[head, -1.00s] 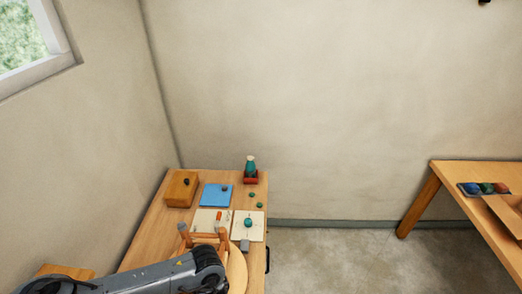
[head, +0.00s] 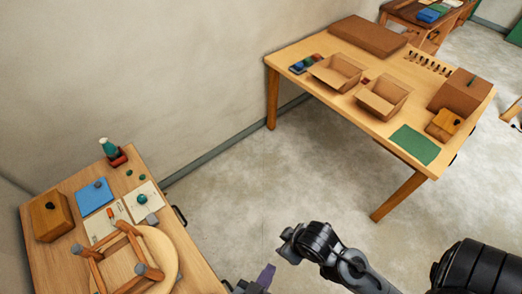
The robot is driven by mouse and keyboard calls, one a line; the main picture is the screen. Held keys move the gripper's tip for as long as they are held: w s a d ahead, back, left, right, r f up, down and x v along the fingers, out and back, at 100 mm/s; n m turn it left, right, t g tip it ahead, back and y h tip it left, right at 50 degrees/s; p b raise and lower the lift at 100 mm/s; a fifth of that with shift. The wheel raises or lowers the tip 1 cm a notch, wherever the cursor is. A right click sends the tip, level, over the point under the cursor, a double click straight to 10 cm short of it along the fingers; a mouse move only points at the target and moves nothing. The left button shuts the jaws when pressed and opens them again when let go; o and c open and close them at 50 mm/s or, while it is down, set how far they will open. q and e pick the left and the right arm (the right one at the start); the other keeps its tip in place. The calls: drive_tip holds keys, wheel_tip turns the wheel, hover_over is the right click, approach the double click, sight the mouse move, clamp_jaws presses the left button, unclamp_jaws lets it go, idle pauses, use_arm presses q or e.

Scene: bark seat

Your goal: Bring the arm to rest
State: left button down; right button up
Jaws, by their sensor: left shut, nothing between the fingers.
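My left gripper (head: 262,279) shows only in part at the bottom edge of the head view, with a purplish finger piece pointing up. It is shut with nothing between the fingers. It hangs over bare floor, just right of the wooden table (head: 43,258), touching nothing that I can see.
The wooden table holds a stool (head: 150,272) lying legs up, a wooden box (head: 46,217), a blue mat (head: 94,196) and a red-based bottle (head: 110,151). A second table (head: 365,118) with cardboard boxes (head: 383,97) stands at upper right. Floor between them is clear.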

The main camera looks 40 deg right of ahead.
use_arm(q)
drive_tip(key=w+a+n+y, duration=0.2)
drive_tip(key=a+n+y, duration=0.8)
drive_tip(key=a, duration=2.3)
drive_tip(key=shift+a+f+y+p, duration=0.15)
drive_tip(key=shift+a+y+p, duration=0.2)
drive_tip(key=shift+y, duration=0.65)
